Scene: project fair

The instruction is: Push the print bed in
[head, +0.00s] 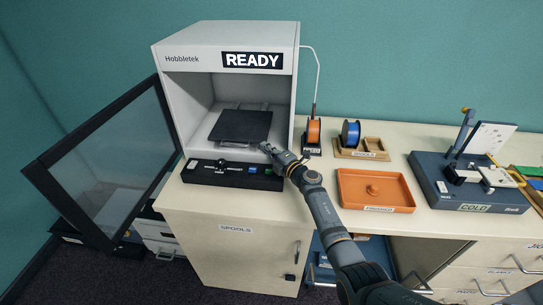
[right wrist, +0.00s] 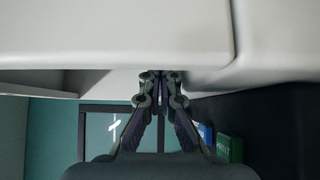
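The print bed (head: 241,126) is a flat black plate on a light base inside the grey-white printer (head: 176,105), whose display reads READY. Its front edge is near the printer's open front. The glass door (head: 115,165) with its black frame is swung open to the left. My right gripper (head: 266,148) is at the front right of the printer opening, just right of and in front of the bed. Its fingers also show in the right wrist view (right wrist: 160,76), drawn together with nothing seen between them. I cannot tell whether it touches anything. My left gripper is out of view.
A black control strip (head: 231,175) with buttons lies in front of the printer, below my right gripper. To the right are an orange spool (head: 313,131), a blue spool (head: 350,133), an orange tray (head: 375,188) and a dark machine marked COLD (head: 440,190).

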